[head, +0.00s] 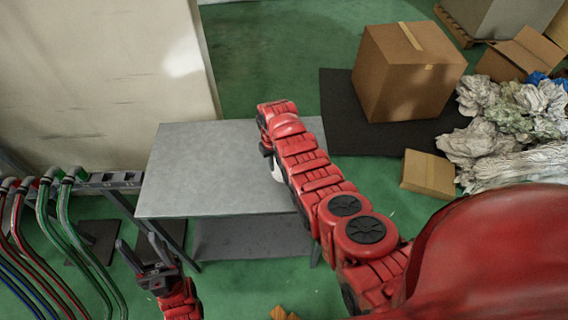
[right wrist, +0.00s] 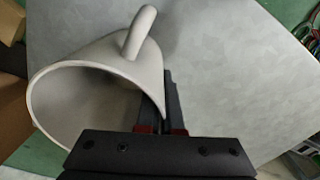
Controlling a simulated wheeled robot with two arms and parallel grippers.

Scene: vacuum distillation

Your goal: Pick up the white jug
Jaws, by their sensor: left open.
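The white jug (right wrist: 85,95) stands on the grey table. In the right wrist view its wide mouth faces the camera and its handle (right wrist: 140,32) points up in the picture. In the head view only a small part of the jug (head: 277,172) shows beside my right arm. My right gripper (right wrist: 162,110) is at the jug's rim, its two fingers close together by the wall. I cannot tell whether they clamp it. My left gripper (head: 143,254) is open and empty, low in front of the table's left part.
The grey table (head: 190,165) is bare to the left of the jug. A pale panel (head: 100,80) stands behind it at left. Coloured hoses (head: 60,230) are at far left. Cardboard boxes (head: 405,75) and crumpled paper (head: 510,125) lie on the floor at right.

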